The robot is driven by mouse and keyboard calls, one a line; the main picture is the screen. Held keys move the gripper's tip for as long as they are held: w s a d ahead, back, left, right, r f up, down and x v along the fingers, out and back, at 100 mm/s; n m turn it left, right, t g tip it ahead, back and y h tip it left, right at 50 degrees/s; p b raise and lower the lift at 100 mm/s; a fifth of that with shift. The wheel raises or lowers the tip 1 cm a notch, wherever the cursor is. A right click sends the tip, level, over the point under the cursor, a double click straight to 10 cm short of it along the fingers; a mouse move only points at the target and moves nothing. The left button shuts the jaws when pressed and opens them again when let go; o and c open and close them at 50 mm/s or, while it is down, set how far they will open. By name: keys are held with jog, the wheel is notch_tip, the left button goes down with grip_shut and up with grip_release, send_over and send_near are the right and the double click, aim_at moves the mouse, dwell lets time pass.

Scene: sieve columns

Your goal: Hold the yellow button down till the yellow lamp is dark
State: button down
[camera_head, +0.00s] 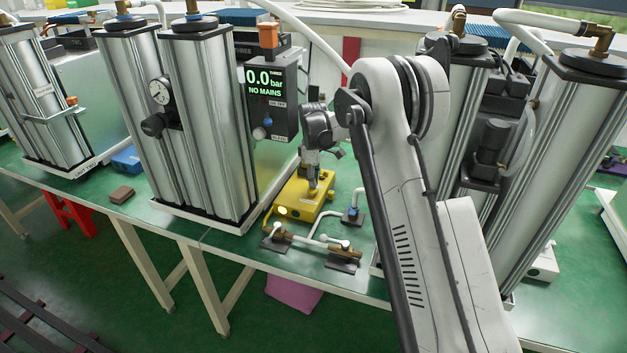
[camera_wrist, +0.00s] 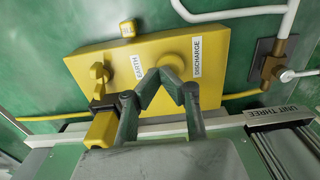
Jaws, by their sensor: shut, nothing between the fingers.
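The yellow box (camera_head: 318,207) stands on the green bench top beside the column unit with the display. Its yellow lamp (camera_head: 283,211) glows bright at the box's front left end in the head view. In the wrist view the round yellow button (camera_wrist: 173,61) is between the EARTH and DISCHARGE labels. My gripper (camera_head: 314,184) points down over the box. Its fingers (camera_wrist: 160,73) are shut and empty, with the tips at the button and covering its near part. I cannot tell whether they touch it or press it down.
A yellow switch knob (camera_wrist: 100,73) sits left of the EARTH label. Brass and white piping (camera_head: 318,243) lies in front of the box. The display (camera_head: 264,82) reads 0.0 bar, NO MAINS. Tall metal columns (camera_head: 205,130) stand on both sides.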

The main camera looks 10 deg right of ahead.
jog(key=shift+f+b, duration=0.9)
jog(key=shift+f, duration=0.2)
dwell(0.8)
notch_tip(320, 180, up, 14)
jog(key=p, duration=0.1)
jog(key=shift+p, duration=0.3)
jog(key=shift+s+r, duration=0.1)
jog(key=shift+r, duration=0.1)
dwell(0.4)
